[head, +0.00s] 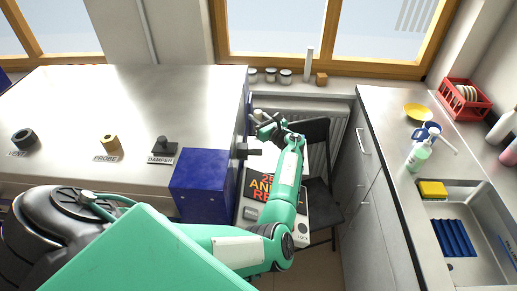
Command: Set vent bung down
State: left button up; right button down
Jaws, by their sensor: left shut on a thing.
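My left gripper (264,125) reaches out past the right edge of the steel kiln top, in front of the radiator and near the black chair. It is shut on a small pale piece, likely the vent bung (258,114), which is mostly hidden by the fingers. The kiln top (130,95) carries a black ring (23,138) by the VENT label, a tan ring (109,143) by the PROBE label and a black knobbed plate (163,146) by the DAMPER label. My right gripper is not in view.
A dark blue box (200,185) sits at the kiln's front right corner. A counter with a sink (480,235) is at right. Much of the kiln top is clear.

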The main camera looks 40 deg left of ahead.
pick_arm(q)
notch_tip(320, 180, down, 12)
jog(key=b, duration=0.9)
jog(key=shift+s+f, duration=0.1)
jog(key=shift+f, duration=0.05)
jog(key=o, duration=1)
